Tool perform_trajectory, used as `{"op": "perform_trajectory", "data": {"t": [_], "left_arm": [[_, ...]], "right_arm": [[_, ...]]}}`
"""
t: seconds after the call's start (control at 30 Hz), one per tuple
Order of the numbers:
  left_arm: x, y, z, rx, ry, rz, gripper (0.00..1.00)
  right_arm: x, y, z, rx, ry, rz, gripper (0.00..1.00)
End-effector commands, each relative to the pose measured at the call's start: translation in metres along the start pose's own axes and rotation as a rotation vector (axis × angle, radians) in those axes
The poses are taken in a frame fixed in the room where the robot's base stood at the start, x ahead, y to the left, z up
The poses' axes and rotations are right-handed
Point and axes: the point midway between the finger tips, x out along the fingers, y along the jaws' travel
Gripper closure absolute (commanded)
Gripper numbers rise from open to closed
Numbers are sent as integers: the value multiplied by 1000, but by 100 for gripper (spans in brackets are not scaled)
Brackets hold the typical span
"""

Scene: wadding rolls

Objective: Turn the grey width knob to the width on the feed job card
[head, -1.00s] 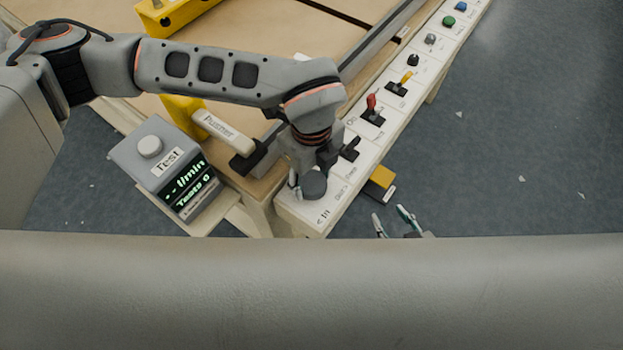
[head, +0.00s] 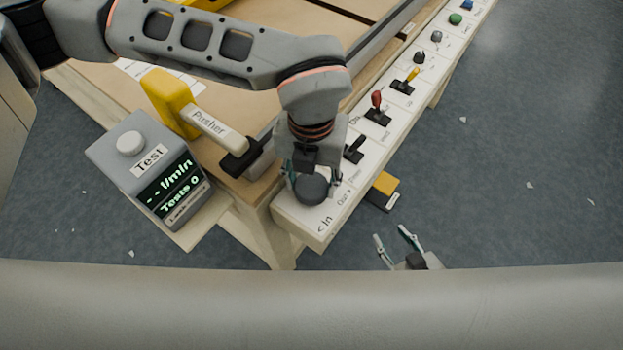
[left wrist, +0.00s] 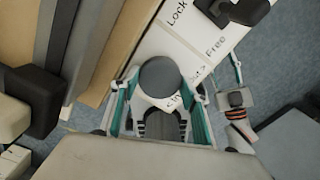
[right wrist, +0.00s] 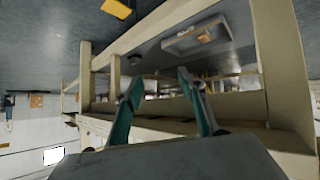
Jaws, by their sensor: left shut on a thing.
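A round dark grey knob (head: 312,192) sits at the near end of the white control panel (head: 318,222), beside the printed words "In" and "Out". My left gripper (head: 312,182) is shut on this knob from above. In the left wrist view the knob (left wrist: 160,76) lies between the two fingers (left wrist: 158,100). Any pointer mark on it is not visible. My right gripper (head: 392,237) is open and empty, low over the floor at the panel's near side; its spread fingers show in the right wrist view (right wrist: 159,80). No readable feed job card is in view.
Beyond the knob, the panel carries a black lever (head: 354,149), a red lever (head: 377,108), a yellow lever (head: 408,82) and several small knobs. A grey "Test" box (head: 130,165) and a yellow "Pusher" (head: 215,128) stand left. A yellow-topped box (head: 384,190) is beside the panel.

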Motion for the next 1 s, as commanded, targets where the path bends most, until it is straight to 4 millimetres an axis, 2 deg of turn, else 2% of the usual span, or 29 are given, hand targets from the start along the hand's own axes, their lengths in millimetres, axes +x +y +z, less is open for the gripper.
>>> {"op": "perform_trajectory", "data": {"t": [1.0], "left_arm": [[0,0,0,966,-2,1,76]], "right_arm": [[13,7,9,-23,5,16,60]]}}
